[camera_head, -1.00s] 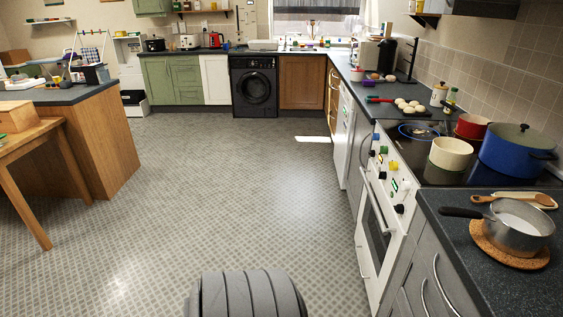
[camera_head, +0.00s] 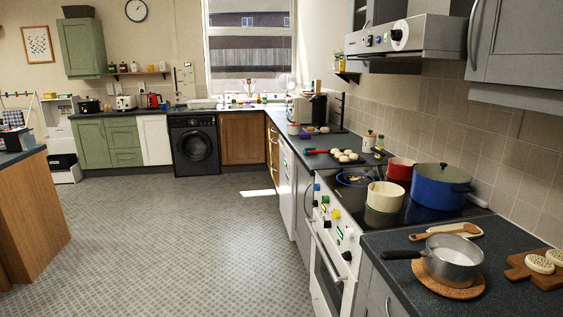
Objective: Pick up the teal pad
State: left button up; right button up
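I cannot make out a teal pad in the head view. A small blue ring-shaped item (camera_head: 355,179) lies at the hob's back left, but I cannot tell what it is. Neither of my grippers is in view.
The right counter holds a grey saucepan (camera_head: 452,259) on a cork mat (camera_head: 447,282), a wooden spoon (camera_head: 447,234) and a board (camera_head: 536,272) with round breads. A blue pot (camera_head: 440,187), a cream pot (camera_head: 384,196) and a red pot (camera_head: 400,169) stand on the hob. The floor (camera_head: 170,245) is clear.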

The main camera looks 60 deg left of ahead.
aim_at(305, 151)
jog(key=u, duration=1.9)
jog(key=i, duration=0.6)
jog(key=u, duration=0.6)
jog(key=i, duration=1.95)
jog(key=z, duration=0.3)
jog(key=i, duration=1.45)
jog(key=z, duration=0.5)
